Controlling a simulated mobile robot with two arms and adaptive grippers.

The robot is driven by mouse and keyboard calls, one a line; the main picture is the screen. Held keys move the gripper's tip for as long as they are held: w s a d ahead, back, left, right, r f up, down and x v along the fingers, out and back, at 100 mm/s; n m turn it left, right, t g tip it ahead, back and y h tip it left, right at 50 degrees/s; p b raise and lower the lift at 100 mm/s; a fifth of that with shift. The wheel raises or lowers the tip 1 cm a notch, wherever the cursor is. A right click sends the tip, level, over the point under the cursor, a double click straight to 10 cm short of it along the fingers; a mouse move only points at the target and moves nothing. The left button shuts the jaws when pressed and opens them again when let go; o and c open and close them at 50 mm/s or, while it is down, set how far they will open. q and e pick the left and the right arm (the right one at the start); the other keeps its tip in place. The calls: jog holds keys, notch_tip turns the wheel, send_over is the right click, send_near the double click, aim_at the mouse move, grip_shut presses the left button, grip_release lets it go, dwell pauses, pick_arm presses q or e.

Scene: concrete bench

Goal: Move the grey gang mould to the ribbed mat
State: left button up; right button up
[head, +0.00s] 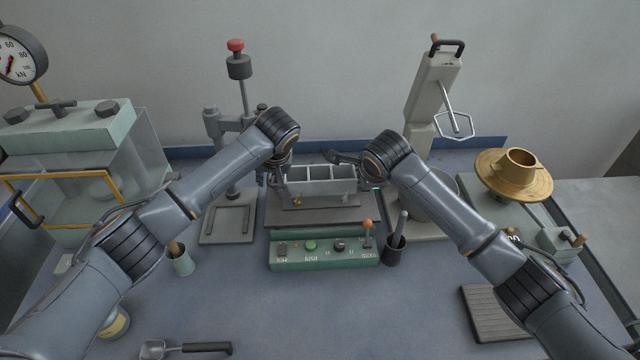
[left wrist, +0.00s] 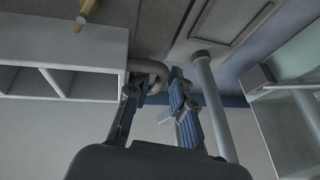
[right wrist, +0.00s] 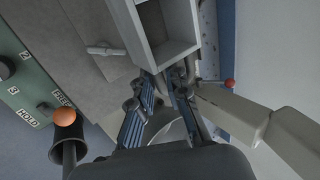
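The grey gang mould (head: 318,186), an open box with three compartments, sits on the dark plate of the green-fronted machine (head: 325,252) in the middle of the bench. My left gripper (head: 277,176) is at its left end; in the left wrist view its fingers (left wrist: 155,88) are apart by a loop handle (left wrist: 152,70) on the mould (left wrist: 85,45). My right gripper (head: 352,160) is at the right end; in the right wrist view its fingers (right wrist: 160,85) are apart just off the mould's end (right wrist: 170,52). The ribbed mat (head: 492,312) lies empty at the front right, partly behind my right arm.
A black cup (head: 395,250) with a tool stands right of the machine, a pale cup (head: 181,262) left of it. A drop stand (head: 238,70), a tall grey device (head: 432,90) and a brass flow table (head: 513,175) stand behind. A scoop (head: 190,348) lies front left. The front middle is clear.

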pick_arm(q)
jog(key=shift+w+f, duration=0.1)
jog(key=shift+f, duration=0.2)
pick_arm(e)
jog(key=shift+w+f, duration=0.2)
jog(key=shift+f, duration=0.05)
pick_arm(q)
jog(key=shift+c, duration=0.4)
pick_arm(e)
jog(key=shift+c, duration=0.4)
